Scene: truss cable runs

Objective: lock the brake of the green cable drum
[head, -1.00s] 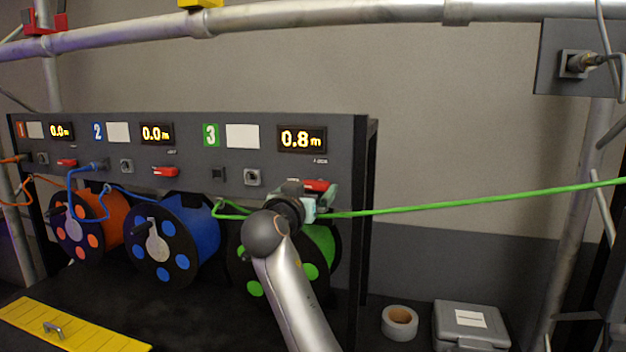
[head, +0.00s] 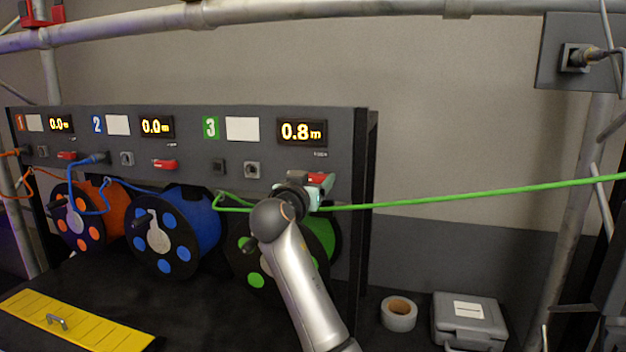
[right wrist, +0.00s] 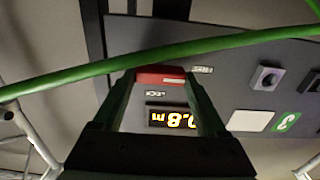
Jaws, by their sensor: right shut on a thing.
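The green cable drum (head: 325,235) hangs under panel section 3, partly hidden by my right arm. Its red brake lever (head: 316,177) sits below the 0.8 m display (head: 301,131) and lies about level. In the right wrist view the lever (right wrist: 160,76) is between my fingertips, with a LOCK label on the display side and another label beside it. My right gripper (head: 318,188) is shut on the lever. The green cable (head: 450,196) runs from the drum to the right, passing close by the gripper. My left gripper is not in view.
The blue drum (head: 195,225) and orange drum (head: 112,200) stand to the left, with their own red levers above. A tape roll (head: 399,314) and grey case (head: 468,322) lie at the lower right. A yellow plate (head: 95,325) lies at lower left.

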